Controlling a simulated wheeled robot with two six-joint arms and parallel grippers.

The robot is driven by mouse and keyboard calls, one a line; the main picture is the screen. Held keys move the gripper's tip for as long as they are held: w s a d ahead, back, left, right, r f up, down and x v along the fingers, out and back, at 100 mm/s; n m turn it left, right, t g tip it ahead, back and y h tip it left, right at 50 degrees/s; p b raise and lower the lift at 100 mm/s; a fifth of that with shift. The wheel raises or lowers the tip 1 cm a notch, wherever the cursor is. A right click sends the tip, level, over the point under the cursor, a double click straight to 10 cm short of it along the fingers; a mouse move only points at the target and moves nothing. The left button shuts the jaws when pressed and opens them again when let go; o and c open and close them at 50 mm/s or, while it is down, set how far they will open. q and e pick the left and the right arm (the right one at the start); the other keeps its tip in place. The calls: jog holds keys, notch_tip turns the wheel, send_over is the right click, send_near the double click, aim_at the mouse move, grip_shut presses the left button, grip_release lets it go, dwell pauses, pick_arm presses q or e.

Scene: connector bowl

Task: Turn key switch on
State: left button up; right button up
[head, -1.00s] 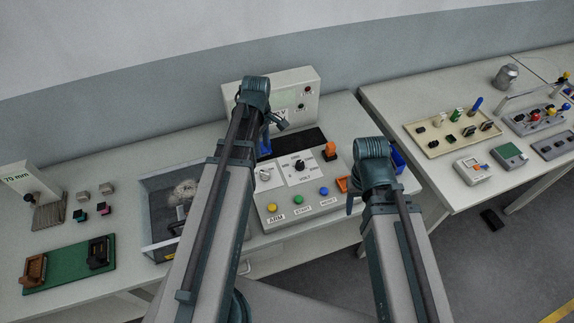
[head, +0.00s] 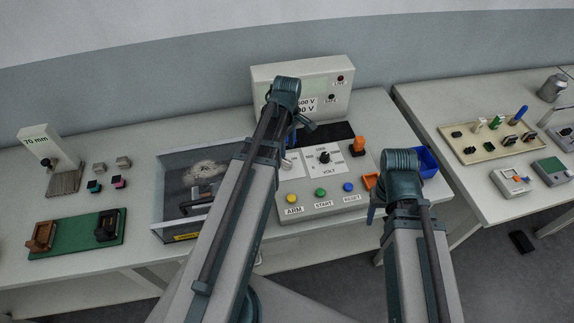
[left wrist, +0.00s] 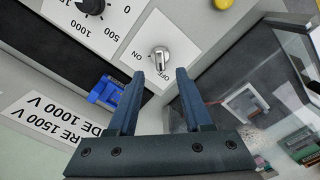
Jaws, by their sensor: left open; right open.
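The key switch (left wrist: 160,57) is a small silver knob on a white plate marked ON and OFF in the left wrist view. In the head view only part of its plate (head: 291,164) shows beside my left arm. My left gripper (left wrist: 155,75) is open, its two dark fingers pointing at the switch, with the knob just past the fingertips and roughly between them. I cannot tell the gap in depth. In the head view the left gripper (head: 300,128) is mostly hidden behind its own wrist. My right gripper (head: 373,210) is open, partly hidden, right of the panel's front.
The sloped control panel (head: 322,207) carries a voltage dial (head: 324,158), an orange switch (head: 358,147) and coloured buttons. A display box (head: 335,95) stands behind it. A blue bin (head: 428,163) stands at the right. A blue part (left wrist: 105,93) lies near the switch plate.

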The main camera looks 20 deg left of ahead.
aim_at(287, 160)
pick_arm(q)
notch_tip(287, 160, down, 7)
jog(key=b, duration=0.5)
jog(key=shift+r, duration=0.2)
jog(key=shift+c, duration=0.3)
grip_shut()
